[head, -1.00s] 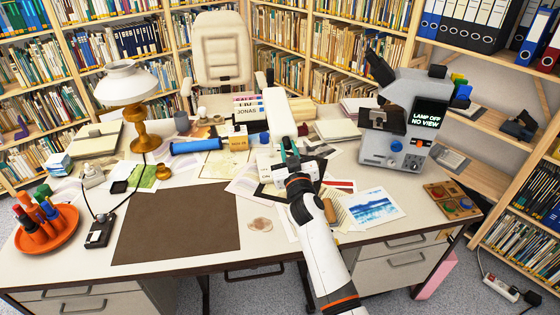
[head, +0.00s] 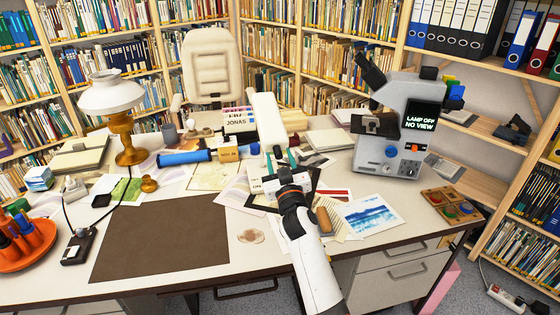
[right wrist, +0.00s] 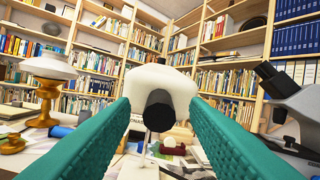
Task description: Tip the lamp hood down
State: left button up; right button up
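A white, elongated lamp hood (head: 267,118) stands in the middle of the desk, its long shape tilted up. In the right wrist view, the rounded white hood (right wrist: 172,78) has a black cylinder (right wrist: 159,110) pointing at the camera. My right gripper (head: 280,160) is just in front of the hood's lower end. Its teal fingers (right wrist: 160,112) are spread, with the black cylinder showing in the gap. I cannot tell whether they touch the hood. My left gripper is not in view.
A brass lamp with a white shade (head: 112,95) stands at left. A microscope (head: 400,125) reading "LAMP OFF NO VIEW" stands right. The brown mat (head: 162,240) is clear.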

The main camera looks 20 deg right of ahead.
jog(key=shift+s, duration=0.1)
jog(key=b+v, duration=0.1)
jog(key=v, duration=1)
jog(key=shift+s, duration=0.4)
jog(key=shift+a+f, duration=0.1)
jog(key=shift+f, duration=0.05)
